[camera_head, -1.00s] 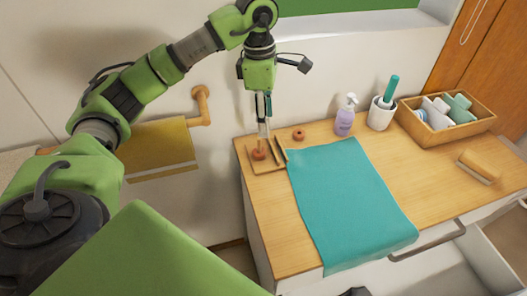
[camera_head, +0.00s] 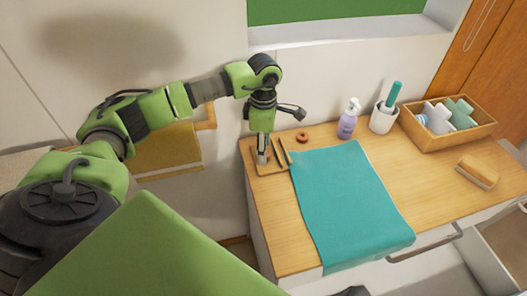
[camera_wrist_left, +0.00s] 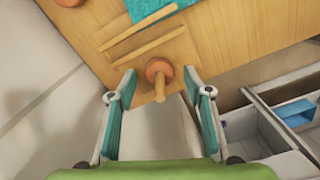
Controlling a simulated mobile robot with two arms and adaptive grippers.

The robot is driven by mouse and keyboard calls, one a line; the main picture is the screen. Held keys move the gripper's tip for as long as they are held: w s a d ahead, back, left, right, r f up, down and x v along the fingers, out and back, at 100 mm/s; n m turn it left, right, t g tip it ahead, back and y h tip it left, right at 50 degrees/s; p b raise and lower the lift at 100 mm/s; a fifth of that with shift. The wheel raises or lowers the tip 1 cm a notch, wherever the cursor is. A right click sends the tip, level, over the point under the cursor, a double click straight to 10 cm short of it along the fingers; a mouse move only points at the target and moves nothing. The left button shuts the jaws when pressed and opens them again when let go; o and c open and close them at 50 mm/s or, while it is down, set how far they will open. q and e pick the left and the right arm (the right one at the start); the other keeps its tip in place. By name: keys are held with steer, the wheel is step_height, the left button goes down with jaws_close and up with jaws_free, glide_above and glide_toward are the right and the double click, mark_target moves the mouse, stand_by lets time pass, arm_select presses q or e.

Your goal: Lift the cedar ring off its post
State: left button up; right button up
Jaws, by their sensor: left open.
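The cedar ring (camera_wrist_left: 159,66) is a reddish-brown ring around a short wooden post (camera_wrist_left: 160,90) on a small wooden board (camera_wrist_left: 170,48), in the left wrist view. The board also shows at the cart top's left corner in the head view (camera_head: 270,169), where my gripper hides the ring. My left gripper (camera_wrist_left: 158,80) is open, pointing down over the post, with its teal-padded fingers apart on either side of the post and ring. I cannot tell exactly how far the fingertips are from the ring. My right gripper is not in view.
Two thin wooden strips (camera_wrist_left: 144,34) stand beside the post on the board. A second ring (camera_head: 302,137) lies behind the board. A teal cloth (camera_head: 350,200) lies to the right. A lilac pump bottle (camera_head: 347,124), a white cup (camera_head: 382,118) and a wooden box (camera_head: 455,138) stand farther right.

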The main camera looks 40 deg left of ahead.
arm_select(q)
steer(key=shift+f, duration=0.7)
steer(key=c, duration=0.9)
steer(key=shift+o, duration=0.2)
